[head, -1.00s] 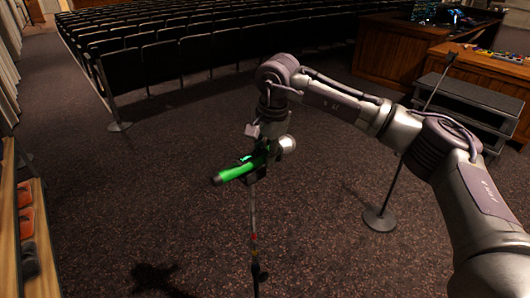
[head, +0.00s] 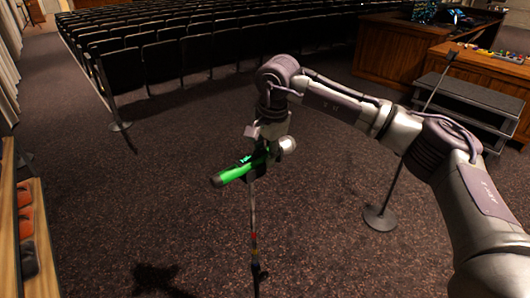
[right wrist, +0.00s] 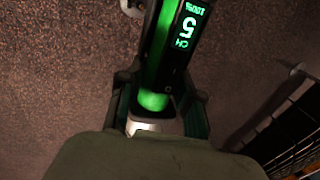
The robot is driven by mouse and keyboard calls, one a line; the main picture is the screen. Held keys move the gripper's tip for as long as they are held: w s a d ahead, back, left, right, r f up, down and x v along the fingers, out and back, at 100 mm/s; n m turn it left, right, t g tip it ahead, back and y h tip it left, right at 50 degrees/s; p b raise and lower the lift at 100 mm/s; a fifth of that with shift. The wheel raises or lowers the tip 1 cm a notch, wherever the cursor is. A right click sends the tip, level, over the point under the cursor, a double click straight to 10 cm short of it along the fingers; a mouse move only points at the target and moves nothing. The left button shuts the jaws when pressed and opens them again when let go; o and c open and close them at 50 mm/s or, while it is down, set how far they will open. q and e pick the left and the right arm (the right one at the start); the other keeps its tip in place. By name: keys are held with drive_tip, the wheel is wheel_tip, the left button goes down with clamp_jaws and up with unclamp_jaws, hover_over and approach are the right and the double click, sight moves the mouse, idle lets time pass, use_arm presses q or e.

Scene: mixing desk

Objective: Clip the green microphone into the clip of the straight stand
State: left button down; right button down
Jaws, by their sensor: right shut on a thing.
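The green microphone (head: 235,172) is held level in my right gripper (head: 258,158), its dark end to the left and silver head to the right. In the right wrist view, the gripper (right wrist: 158,100) is shut around the microphone's body (right wrist: 166,50), whose display reads CH 5, 100%. A thin stand with coloured bands (head: 254,222) rises right under the microphone. Its top and any clip there are hidden by microphone and gripper, so I cannot tell whether they touch. My left gripper is not in view.
Another stand with a round base (head: 380,218) is to the right, behind my right arm. A wooden shelf (head: 38,240) is at the left edge. Rows of dark seats (head: 160,58) and black steps (head: 470,100) are farther back.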

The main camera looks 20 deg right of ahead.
drive_tip(key=shift+a+f+b, duration=0.15)
drive_tip(key=shift+f+b, duration=0.15)
drive_tip(key=shift+f, duration=0.2)
idle(0.4)
drive_tip(key=c, duration=0.7)
unclamp_jaws()
drive_tip(key=shift+o, duration=0.3)
drive_tip(key=o, duration=0.3)
drive_tip(key=shift+s+r, duration=0.1)
drive_tip(key=shift+r+p, duration=1.95)
drive_tip(key=shift+r, duration=1.55)
